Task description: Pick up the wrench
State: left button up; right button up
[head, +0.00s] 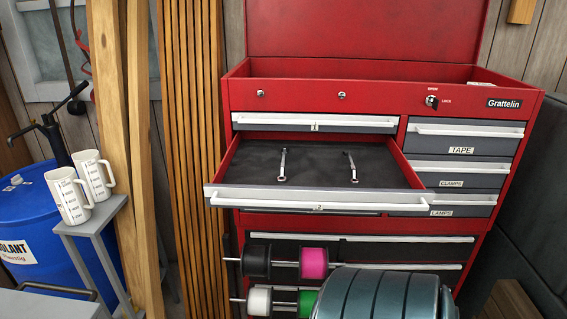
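Two small metal wrenches lie in the open drawer (320,200) of a red tool chest in the head view. The left wrench (283,164) lies nearly upright in the picture on the drawer's dark liner. The right wrench (351,167) lies a little tilted, apart from the first. Which of them is meant cannot be told. Neither of my grippers shows in the view.
The red tool chest (370,95) has closed drawers at right, labelled TAPE and CLAMPS. Spools (314,263) hang on rods below the open drawer. A dark teal rounded object (385,295) stands in front at bottom. Mugs (68,196) and a blue drum (35,225) stand at left.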

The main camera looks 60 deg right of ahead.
aim_at(284, 151)
jog(key=z, duration=2.05)
